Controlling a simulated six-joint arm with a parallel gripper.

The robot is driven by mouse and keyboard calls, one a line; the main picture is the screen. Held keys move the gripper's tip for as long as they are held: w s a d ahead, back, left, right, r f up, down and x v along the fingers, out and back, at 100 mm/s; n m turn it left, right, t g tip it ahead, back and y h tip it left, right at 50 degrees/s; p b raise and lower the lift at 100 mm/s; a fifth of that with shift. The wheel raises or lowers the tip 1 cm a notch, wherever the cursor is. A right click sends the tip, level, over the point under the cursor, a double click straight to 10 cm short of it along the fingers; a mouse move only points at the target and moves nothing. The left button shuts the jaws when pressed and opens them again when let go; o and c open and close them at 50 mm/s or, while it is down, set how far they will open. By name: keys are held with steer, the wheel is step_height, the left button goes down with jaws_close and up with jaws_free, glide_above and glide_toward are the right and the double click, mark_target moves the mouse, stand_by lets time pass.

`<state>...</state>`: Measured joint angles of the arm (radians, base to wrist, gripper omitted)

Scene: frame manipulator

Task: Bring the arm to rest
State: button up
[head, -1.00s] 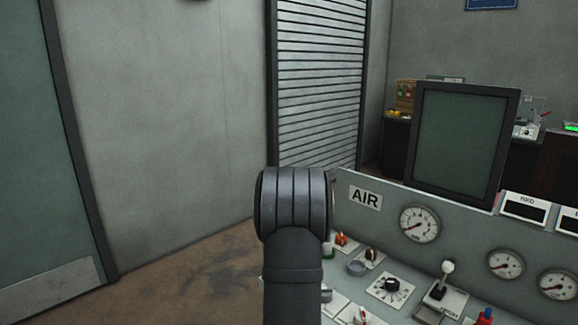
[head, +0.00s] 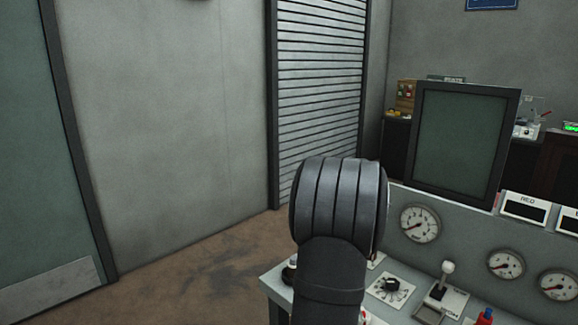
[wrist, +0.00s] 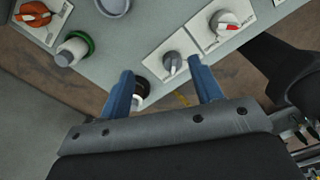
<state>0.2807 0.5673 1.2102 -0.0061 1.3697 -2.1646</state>
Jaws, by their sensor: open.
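My arm (head: 338,215) rises in the middle of the head view, in front of the left end of a grey control panel. My gripper does not show in the head view. In the wrist view my gripper (wrist: 168,82) shows two blue fingers held apart with nothing gripped between them. Past the fingertips are a grey rotary knob (wrist: 173,62) on a white plate and a dark round knob (wrist: 141,88) near the left finger. I cannot tell how far the fingers are from the panel.
The panel (head: 274,283) carries gauges (head: 420,223), a black dial (head: 391,286), a lever (head: 446,272) and a red knob (head: 486,316). A dark screen (head: 459,140) stands behind. The wrist view shows a green-ringed button (wrist: 73,49) and an orange knob (wrist: 34,13). Brown floor (head: 190,275) lies open at left.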

steer(key=d, duration=1.4)
steer(key=w+a+f, duration=0.8)
steer(key=f, duration=0.1)
steer(key=shift+w+a, duration=0.15)
steer(key=shift+w, duration=0.05)
steer(key=shift+f, duration=0.3)
steer(key=shift+o, duration=0.2)
